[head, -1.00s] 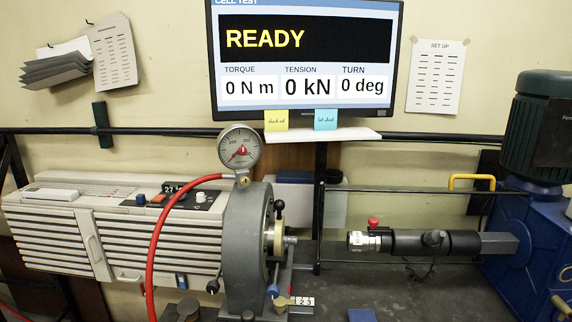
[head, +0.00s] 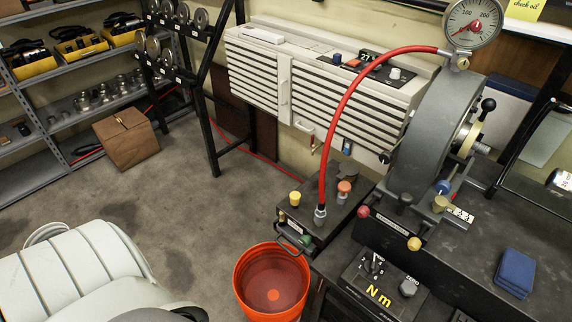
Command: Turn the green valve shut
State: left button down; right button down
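A small green knob (head: 305,240), which looks like the green valve, sits low on the front of a black box (head: 330,222) at the end of the bench. Whether the valve is open or shut cannot be told at this size. The box also carries a yellow knob (head: 295,198) and an orange knob (head: 344,187). A red hose (head: 345,105) rises from the box to the pressure gauge (head: 472,20). A white segmented part of my own body fills the lower left. Neither gripper's fingers show.
An orange bucket (head: 243,285) stands on the floor just below the box. A black control panel marked N m (head: 380,285) is to its right. A blue pad (head: 515,272) lies on the bench. A cardboard box (head: 125,140) and shelves are far left, with open floor between.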

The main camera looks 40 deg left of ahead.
aim_at(305, 241)
jog(key=u, duration=1)
